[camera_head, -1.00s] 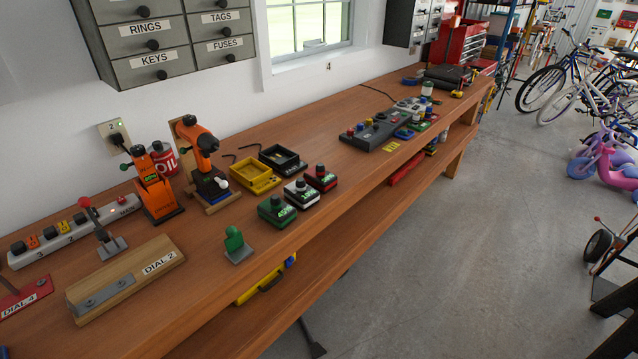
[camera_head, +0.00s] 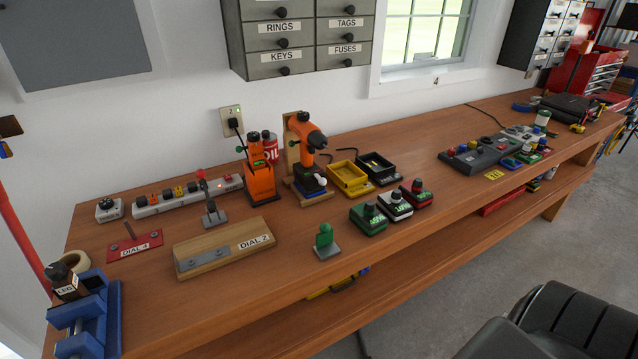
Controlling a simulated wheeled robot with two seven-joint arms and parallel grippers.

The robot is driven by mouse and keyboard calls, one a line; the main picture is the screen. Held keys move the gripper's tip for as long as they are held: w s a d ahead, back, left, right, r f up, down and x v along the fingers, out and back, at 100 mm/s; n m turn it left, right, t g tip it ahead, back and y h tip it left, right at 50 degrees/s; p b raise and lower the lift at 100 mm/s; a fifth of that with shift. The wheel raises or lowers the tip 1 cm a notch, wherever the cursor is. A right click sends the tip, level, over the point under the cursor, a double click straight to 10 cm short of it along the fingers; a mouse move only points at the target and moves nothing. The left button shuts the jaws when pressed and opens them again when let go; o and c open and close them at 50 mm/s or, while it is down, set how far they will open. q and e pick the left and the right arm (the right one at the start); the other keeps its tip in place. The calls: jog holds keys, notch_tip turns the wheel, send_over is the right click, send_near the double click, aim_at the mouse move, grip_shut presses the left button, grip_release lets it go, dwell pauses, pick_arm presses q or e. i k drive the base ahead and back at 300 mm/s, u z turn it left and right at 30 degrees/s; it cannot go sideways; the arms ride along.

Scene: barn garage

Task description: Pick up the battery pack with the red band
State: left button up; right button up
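Three small battery packs with dark knobs on top stand in a slanting row near the front edge of the wooden workbench. The pack with the red band (camera_head: 416,192) is the farthest right and back. The one with the white band (camera_head: 395,205) is beside it, and the green one (camera_head: 368,219) is nearest to me. All three are upright, with percent readings on their fronts. Neither of my grippers is in view.
The workbench (camera_head: 330,235) is bare between the packs and the grey control panel (camera_head: 482,155). Yellow (camera_head: 348,178) and black (camera_head: 377,167) trays stand behind the packs, with an orange drill (camera_head: 306,140) to their left. A green figure-shaped piece (camera_head: 325,238) stands left of them.

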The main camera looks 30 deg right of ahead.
aim_at(413, 193)
jog(key=u, duration=1.9)
jog(key=k, duration=1.8)
jog(key=z, duration=1.45)
